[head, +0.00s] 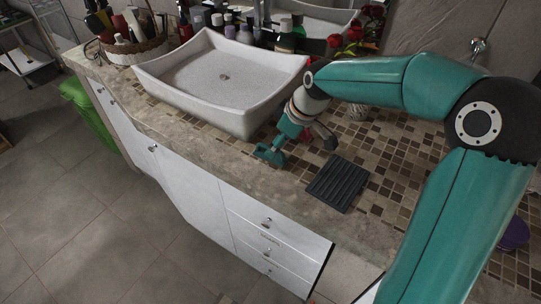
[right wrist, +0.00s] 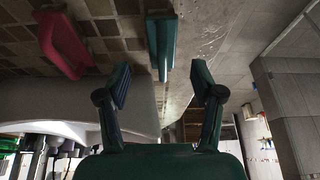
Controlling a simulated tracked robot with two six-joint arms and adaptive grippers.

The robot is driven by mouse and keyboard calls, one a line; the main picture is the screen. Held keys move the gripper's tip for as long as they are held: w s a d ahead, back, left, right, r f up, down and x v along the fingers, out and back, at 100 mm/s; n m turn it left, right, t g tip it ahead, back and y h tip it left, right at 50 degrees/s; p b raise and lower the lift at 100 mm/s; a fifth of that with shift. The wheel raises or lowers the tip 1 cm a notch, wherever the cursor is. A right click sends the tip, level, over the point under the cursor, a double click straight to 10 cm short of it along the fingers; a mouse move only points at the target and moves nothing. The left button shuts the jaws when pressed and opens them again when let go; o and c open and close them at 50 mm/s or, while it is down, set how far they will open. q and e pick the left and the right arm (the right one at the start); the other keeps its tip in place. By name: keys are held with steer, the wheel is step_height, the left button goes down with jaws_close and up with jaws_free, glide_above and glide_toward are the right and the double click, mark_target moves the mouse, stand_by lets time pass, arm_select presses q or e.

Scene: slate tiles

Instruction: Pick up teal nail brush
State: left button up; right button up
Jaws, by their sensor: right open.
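The teal nail brush (right wrist: 162,38) lies on the tiled counter near its front edge in the right wrist view, ahead of and between the fingertips. In the head view a teal shape by the counter edge looks like the nail brush (head: 268,154), close under my right gripper (head: 297,142); its outline blends with the teal finger there. My right gripper is open and empty in the right wrist view (right wrist: 161,84), with a visible gap between its fingers and the brush. My left gripper is not in view.
A pink-red item (right wrist: 64,44) lies left of the brush in the right wrist view. A dark ribbed mat (head: 338,183) lies on the counter (head: 265,184). A grey basin (head: 222,76) stands behind the gripper. Bottles (head: 286,37) and a basket (head: 137,47) stand farther back.

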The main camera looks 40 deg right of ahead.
steer(key=shift+p+x, duration=0.45)
steer(key=shift+x, duration=2.4)
steer(key=shift+s, duration=0.15)
steer(key=c, duration=1.2)
steer(key=shift+r, duration=0.1)
steer(key=shift+c, duration=0.2)
